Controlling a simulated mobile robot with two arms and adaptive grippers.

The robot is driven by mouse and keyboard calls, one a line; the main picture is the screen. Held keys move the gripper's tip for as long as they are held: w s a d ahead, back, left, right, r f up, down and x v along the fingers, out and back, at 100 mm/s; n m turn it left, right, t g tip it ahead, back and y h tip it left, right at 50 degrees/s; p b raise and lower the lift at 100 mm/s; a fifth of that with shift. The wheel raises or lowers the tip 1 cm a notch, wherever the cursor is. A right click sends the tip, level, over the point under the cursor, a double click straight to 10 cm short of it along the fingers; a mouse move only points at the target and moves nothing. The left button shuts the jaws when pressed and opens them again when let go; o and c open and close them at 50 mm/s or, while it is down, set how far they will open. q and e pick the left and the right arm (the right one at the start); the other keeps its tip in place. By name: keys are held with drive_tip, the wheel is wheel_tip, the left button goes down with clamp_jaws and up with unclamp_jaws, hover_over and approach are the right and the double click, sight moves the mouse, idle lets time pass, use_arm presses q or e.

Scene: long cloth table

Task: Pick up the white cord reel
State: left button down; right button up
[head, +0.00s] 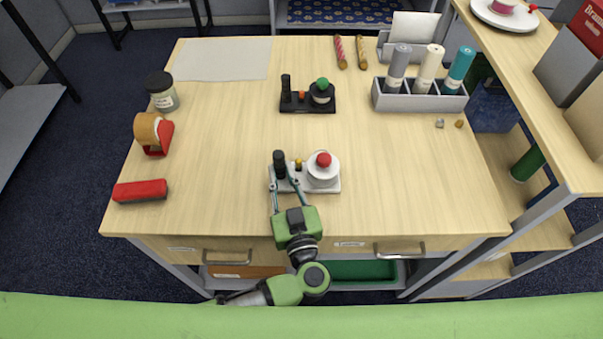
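The white cord reel (325,176) stands on the table near its front edge, centre of the head view. It has a white base, a white round drum with a red knob on top, a small yellow piece and a black upright post (280,160) at its left end. My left gripper (283,183) reaches in from the front edge. Its two fingers lie at the reel's left end, close to the black post. Whether they touch or clamp it I cannot tell. My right gripper is not in view.
A similar black reel (308,101) with a green knob stands behind. A grey rack (420,103) with rolls is at back right. The tabletop around the white reel is clear.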

use_arm(q)
drive_tip(key=shift+s+d+r, duration=0.1)
drive_tip(key=shift+s+r, duration=0.2)
drive_tip(key=s+d+r, duration=0.1)
drive_tip(key=s+r, duration=0.2)
drive_tip(key=s, duration=0.3)
drive_tip(key=s+d+r+b, duration=0.1)
drive_tip(key=s+d+r, duration=0.1)
drive_tip(key=s+r, duration=0.2)
drive_tip(key=v, duration=0.3)
drive_tip(key=shift+a+r, duration=0.2)
drive_tip(key=shift+r, duration=0.05)
drive_tip(key=shift+f, duration=0.2)
